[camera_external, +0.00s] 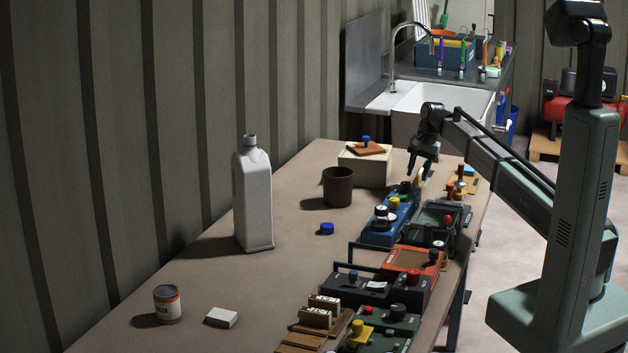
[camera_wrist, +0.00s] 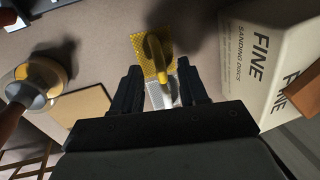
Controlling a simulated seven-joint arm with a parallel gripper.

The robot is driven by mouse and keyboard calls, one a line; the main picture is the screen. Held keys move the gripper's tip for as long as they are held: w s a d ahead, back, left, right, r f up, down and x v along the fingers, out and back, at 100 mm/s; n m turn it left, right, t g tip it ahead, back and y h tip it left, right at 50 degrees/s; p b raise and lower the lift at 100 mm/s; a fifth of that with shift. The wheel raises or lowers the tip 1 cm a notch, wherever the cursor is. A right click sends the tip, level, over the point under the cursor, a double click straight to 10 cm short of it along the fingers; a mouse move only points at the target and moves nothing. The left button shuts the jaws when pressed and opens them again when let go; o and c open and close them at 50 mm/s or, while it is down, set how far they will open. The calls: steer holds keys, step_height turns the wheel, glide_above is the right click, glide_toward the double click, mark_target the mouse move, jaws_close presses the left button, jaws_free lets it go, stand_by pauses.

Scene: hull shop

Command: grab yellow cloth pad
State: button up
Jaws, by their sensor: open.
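In the wrist view, a yellow textured pad (camera_wrist: 138,44) lies on the table just beyond my fingertips. A smooth yellow grip-like piece (camera_wrist: 156,55) and a grey mesh patch (camera_wrist: 158,97) adjoin it; I cannot tell whether they are one object. My gripper (camera_wrist: 159,70) is open, its fingers on either side of the grey patch, with nothing clamped. In the external view, my gripper (camera_external: 418,171) points down above the far right part of the table. A small yellow shape (camera_external: 420,181) shows just under it, partly hidden.
A white sanding-disc box (camera_wrist: 262,60) stands close on the right in the wrist view. An amber round thing (camera_wrist: 52,72) and a tan board (camera_wrist: 82,108) lie left. In the external view, control boxes (camera_external: 383,228) line the near edge; a brown cup (camera_external: 339,187) stands left.

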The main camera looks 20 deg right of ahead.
steer(key=shift+w+a+f, duration=0.1)
steer(key=shift+a+f, duration=0.05)
steer(key=shift+f, duration=0.75)
jaws_close()
